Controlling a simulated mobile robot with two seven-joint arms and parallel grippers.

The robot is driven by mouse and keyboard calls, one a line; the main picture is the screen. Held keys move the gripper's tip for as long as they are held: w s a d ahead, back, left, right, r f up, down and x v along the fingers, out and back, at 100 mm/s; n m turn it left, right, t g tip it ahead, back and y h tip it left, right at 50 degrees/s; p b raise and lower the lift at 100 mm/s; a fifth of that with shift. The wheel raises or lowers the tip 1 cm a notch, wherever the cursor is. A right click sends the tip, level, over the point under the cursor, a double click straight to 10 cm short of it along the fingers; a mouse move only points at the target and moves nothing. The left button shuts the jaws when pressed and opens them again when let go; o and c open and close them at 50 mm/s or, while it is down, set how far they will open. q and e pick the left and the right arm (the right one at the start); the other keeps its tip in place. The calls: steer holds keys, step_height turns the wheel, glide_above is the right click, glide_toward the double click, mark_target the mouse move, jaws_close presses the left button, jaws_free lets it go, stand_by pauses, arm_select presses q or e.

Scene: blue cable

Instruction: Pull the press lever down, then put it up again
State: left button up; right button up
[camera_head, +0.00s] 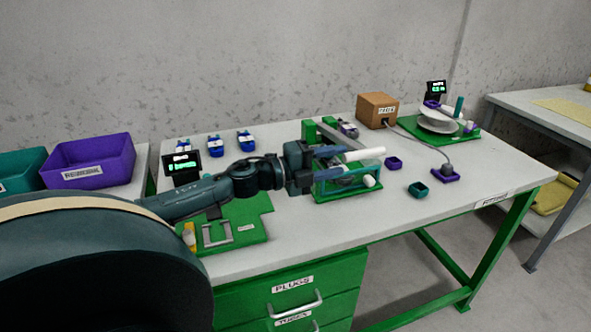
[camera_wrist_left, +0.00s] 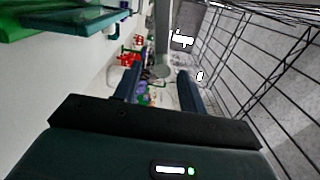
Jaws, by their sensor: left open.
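The press (camera_head: 350,189) is a green frame on the table, partly hidden behind my left gripper (camera_head: 343,161). Its lever shows a white bar-like handle (camera_head: 366,155), roughly level and pointing right, above the base. My left gripper is open, with one dark finger above the other, and its fingertips are at the near end of the handle in the picture. I cannot tell whether they touch it. In the left wrist view the two fingers (camera_wrist_left: 160,88) stand apart, with a grey rod-like shape (camera_wrist_left: 162,42) beyond and between them. My right gripper is out of view.
A green plate with a grey bracket (camera_head: 217,236) lies below my forearm. A cardboard box (camera_head: 377,110), a scale-like stand (camera_head: 437,121), a purple cup (camera_head: 394,163) and a teal cup (camera_head: 418,190) stand to the right. Several blue parts (camera_head: 246,140) lie behind. The table's front right is clear.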

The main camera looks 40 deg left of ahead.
arm_select(q)
steer(key=p+v, duration=0.1)
steer(key=v, duration=0.9)
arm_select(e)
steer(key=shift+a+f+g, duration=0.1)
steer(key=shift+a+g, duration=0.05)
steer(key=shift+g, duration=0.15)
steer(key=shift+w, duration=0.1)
